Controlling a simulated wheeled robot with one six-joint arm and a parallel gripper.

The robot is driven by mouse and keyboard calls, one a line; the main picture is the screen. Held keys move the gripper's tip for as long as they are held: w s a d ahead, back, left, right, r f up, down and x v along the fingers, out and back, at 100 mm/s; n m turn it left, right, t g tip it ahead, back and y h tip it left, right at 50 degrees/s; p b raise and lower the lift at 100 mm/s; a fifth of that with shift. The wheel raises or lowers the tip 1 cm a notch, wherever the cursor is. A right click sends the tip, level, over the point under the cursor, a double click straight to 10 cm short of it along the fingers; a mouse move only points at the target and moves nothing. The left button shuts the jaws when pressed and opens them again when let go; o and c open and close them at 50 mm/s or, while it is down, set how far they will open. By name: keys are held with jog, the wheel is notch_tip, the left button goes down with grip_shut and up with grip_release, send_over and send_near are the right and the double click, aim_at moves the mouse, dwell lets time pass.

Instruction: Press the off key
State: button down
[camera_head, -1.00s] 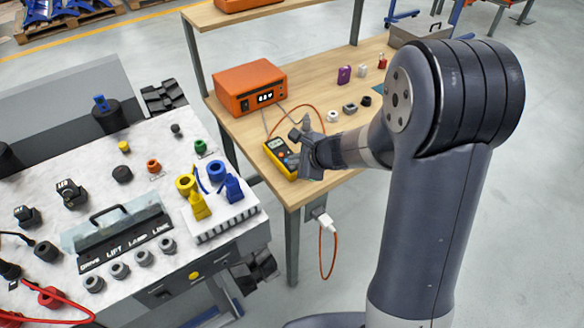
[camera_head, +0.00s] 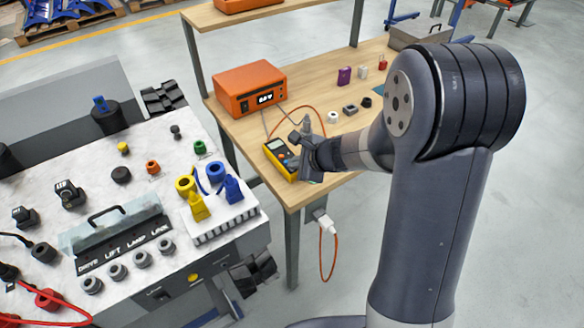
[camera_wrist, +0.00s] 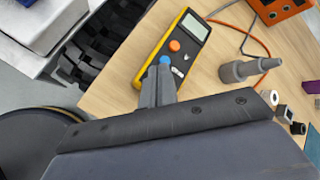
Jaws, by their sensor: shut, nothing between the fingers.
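A yellow handheld meter (camera_head: 279,158) with a dark face lies on the wooden bench near its front left corner. In the wrist view the meter (camera_wrist: 151,69) shows a grey display, an orange round key (camera_wrist: 174,45), a blue round key (camera_wrist: 165,60) and a small pale key (camera_wrist: 178,72). I cannot read which key is marked off. My gripper (camera_head: 306,158) is over the lower part of the meter. In the wrist view my gripper (camera_wrist: 160,72) is shut and empty, its tips beside the blue key. I cannot tell whether they touch it. The gripper hides the meter's lower face.
An orange power supply (camera_head: 250,87) stands behind the meter, with a cable running nearby. Several small blocks lie farther back on the bench (camera_head: 318,88). A control console (camera_head: 60,180) stands to the left.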

dwell(0.4)
jog(key=shift+r+p, duration=0.6)
jog(key=shift+r, duration=0.1)
jog(key=shift+r+p, duration=2.1)
jog(key=shift+r, duration=0.4)
